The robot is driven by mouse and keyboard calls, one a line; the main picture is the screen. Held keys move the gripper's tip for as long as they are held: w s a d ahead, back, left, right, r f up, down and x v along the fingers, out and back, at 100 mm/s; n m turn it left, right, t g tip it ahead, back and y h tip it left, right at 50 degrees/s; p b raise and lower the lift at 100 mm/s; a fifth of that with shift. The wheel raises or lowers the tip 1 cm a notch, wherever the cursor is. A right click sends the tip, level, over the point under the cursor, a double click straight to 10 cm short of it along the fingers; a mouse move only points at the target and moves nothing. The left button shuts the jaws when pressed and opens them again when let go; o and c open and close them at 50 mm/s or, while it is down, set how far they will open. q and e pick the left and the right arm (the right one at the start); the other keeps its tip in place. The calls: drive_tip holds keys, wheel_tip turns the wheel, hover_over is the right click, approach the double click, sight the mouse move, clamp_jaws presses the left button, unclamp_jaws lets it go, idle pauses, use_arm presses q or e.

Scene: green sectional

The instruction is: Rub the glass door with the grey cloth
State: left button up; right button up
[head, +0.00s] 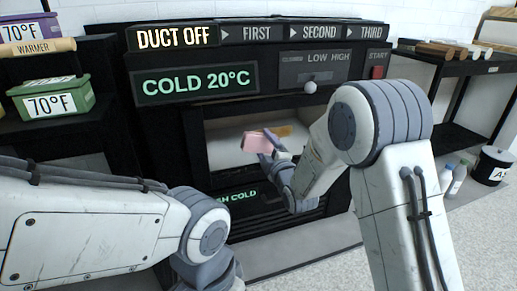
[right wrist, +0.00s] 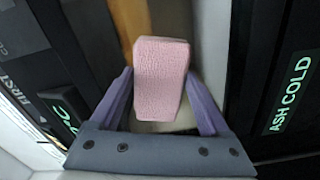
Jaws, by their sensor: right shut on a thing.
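My right gripper (head: 268,142) is shut on a pink, textured block-like pad (head: 255,143), which fills the middle of the right wrist view (right wrist: 161,75) between the purple fingers. I see no grey cloth. The pad is in front of the pale glass door (head: 222,152) of the black stove; I cannot tell whether they touch. A yellow-brown smear (head: 285,131) shows on the door, just right of the gripper. My right arm hides the door's right part. My left arm reaches in at lower left, but its gripper is out of view.
A control panel with a round knob (head: 310,87) and a red start button (head: 377,72) is above the door. Green box (head: 52,98) stands on the left shelf. A dark shelf (head: 455,66) holds logs at right. Bottles and a bucket (head: 493,165) stand on the floor.

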sight(302, 134)
drive_tip(key=shift+w+d+b, duration=0.1)
drive_tip(key=shift+w+d, duration=0.35)
drive_tip(key=shift+d, duration=0.8)
drive_tip(key=shift+w+d+b, duration=0.15)
drive_tip(key=shift+w+d, duration=0.25)
drive_tip(key=shift+d, duration=0.85)
drive_tip(key=shift+w+d+b, duration=0.1)
drive_tip(key=shift+w+d, duration=0.35)
drive_tip(key=shift+d, duration=0.8)
drive_tip(key=shift+w+d, duration=0.3)
drive_tip(key=shift+d, duration=0.7)
drive_tip(key=shift+w+d, duration=0.3)
drive_tip(key=shift+d, duration=0.7)
drive_tip(key=shift+w+d, duration=0.3)
drive_tip(key=shift+d, duration=0.7)
drive_tip(key=shift+w+b, duration=0.1)
drive_tip(key=shift+b, duration=0.25)
drive_tip(key=shift+s+a+b, duration=0.7)
drive_tip(key=shift+s+a, duration=0.05)
drive_tip(key=shift+a, duration=1.35)
drive_tip(key=shift+s+a+b, duration=0.65)
drive_tip(key=shift+s+a, duration=0.05)
drive_tip(key=shift+a, duration=1.45)
drive_tip(key=shift+s+a+b, duration=0.7)
drive_tip(key=shift+s+a, duration=0.05)
drive_tip(key=shift+a, duration=1.35)
drive_tip(key=shift+s+a, duration=0.2)
drive_tip(key=shift+a, duration=0.7)
drive_tip(key=shift+s+a, duration=0.2)
drive_tip(key=shift+a, duration=0.65)
